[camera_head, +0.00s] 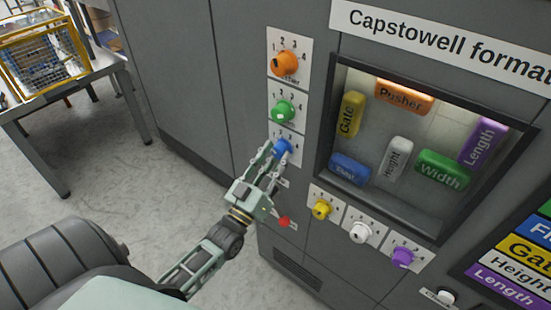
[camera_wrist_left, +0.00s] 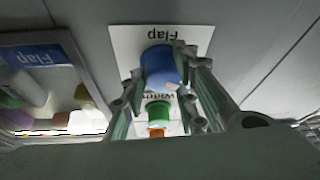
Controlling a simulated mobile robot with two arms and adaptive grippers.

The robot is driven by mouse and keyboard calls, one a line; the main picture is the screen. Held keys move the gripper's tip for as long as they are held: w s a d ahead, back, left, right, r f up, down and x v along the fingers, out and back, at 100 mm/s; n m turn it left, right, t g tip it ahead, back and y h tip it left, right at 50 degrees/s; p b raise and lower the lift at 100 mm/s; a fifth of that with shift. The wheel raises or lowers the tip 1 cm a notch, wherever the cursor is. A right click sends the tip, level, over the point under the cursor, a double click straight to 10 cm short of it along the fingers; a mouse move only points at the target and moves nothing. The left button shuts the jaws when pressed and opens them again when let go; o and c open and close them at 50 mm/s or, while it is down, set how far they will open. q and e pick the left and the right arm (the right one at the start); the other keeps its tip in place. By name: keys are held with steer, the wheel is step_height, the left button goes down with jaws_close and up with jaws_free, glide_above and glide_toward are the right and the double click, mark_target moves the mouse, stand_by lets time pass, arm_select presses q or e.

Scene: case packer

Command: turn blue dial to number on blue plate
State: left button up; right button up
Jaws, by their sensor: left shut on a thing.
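The blue dial (camera_head: 283,147) is the lowest of three dials in a column on the grey machine front. My left gripper (camera_head: 279,150) reaches it from below and is shut on it. In the left wrist view the blue dial (camera_wrist_left: 159,66) sits between the two fingers, before a white label reading "Flap" upside down. The fingers hide part of the dial's number scale, and its setting cannot be read. A blue block (camera_head: 349,169), its small text hard to read, lies in the window beside it. A blue plate (camera_head: 540,231) beginning "Fl" shows at the right edge, its number out of view. My right gripper is not in view.
An orange dial (camera_head: 285,63) and a green dial (camera_head: 283,111) sit above. Yellow (camera_head: 321,209), white (camera_head: 361,232) and purple (camera_head: 402,257) dials sit below the window. A red button (camera_head: 284,222) is near my left wrist. A table with a yellow wire basket (camera_head: 40,60) stands at left.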

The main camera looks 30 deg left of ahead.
arm_select(q)
steer(key=shift+d+r+m+h, duration=0.1)
steer(key=shift+m+h, duration=0.3)
steer(key=shift+m, duration=0.2)
steer(key=m+h+b, duration=0.1)
steer(key=m+h, duration=0.1)
steer(key=m, duration=0.3)
steer(key=shift+h, duration=0.4)
steer(key=shift+a+f+m+g+h, duration=0.25)
steer(key=shift+m+h, duration=0.35)
steer(key=shift+m, duration=0.7)
steer(key=shift+d+m+g+h, duration=0.1)
steer(key=shift+m+g+h, duration=0.4)
steer(key=shift+m, duration=0.8)
steer(key=shift+f+h, duration=0.1)
steer(key=shift+h, duration=0.2)
steer(key=o, duration=0.8)
steer(key=shift+o, duration=1.1)
steer(key=shift+s+a, duration=0.15)
steer(key=shift+s, duration=0.15)
steer(key=v, duration=1.1)
steer(key=shift+f, duration=0.2)
